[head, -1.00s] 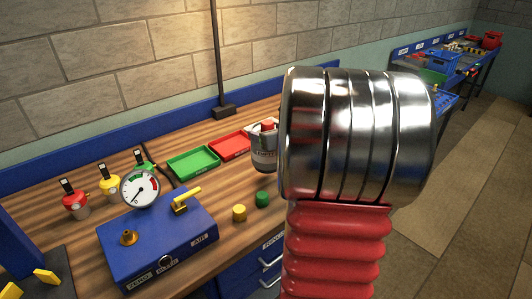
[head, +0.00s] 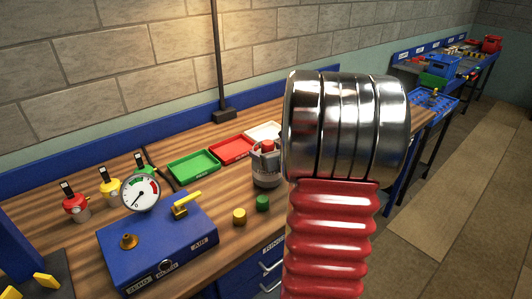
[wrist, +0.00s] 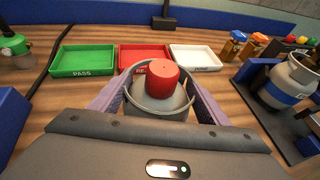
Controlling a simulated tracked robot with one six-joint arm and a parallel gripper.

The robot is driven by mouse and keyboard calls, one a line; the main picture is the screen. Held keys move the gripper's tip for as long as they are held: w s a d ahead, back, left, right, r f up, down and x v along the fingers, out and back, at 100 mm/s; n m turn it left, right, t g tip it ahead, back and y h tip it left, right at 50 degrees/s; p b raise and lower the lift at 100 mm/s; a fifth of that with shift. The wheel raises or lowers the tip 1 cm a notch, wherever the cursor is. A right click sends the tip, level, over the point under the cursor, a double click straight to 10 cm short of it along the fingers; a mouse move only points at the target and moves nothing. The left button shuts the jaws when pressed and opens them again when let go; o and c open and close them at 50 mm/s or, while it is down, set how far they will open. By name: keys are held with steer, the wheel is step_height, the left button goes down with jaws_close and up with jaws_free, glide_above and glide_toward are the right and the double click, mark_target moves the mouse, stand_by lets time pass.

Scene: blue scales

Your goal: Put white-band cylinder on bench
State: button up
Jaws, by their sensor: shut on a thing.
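The white-band cylinder (head: 266,173) is a grey canister with a red cap. In the head view it is upright, low over or on the wooden bench (head: 215,222), in front of the trays; I cannot tell whether its base touches. In the wrist view the cylinder (wrist: 161,101) sits between the purple fingers of my gripper (wrist: 157,96), which is shut on it. Its band is hidden there, and my arm hides most of the gripper in the head view.
Green (head: 194,165), red (head: 232,149) and white (head: 263,132) trays lie behind. A blue gauge box (head: 158,240) stands left, with yellow (head: 239,216) and green (head: 263,203) knobs beside it. A blue-band cylinder (wrist: 285,88) stands right in the wrist view.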

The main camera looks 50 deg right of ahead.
steer(key=shift+r, duration=0.1)
steer(key=o, duration=2.1)
steer(key=shift+s, duration=0.15)
steer(key=v, duration=1.1)
steer(key=shift+s+a+r, duration=0.15)
steer(key=shift+s+a, duration=0.05)
steer(key=shift+s, duration=0.05)
steer(key=shift+a, duration=0.1)
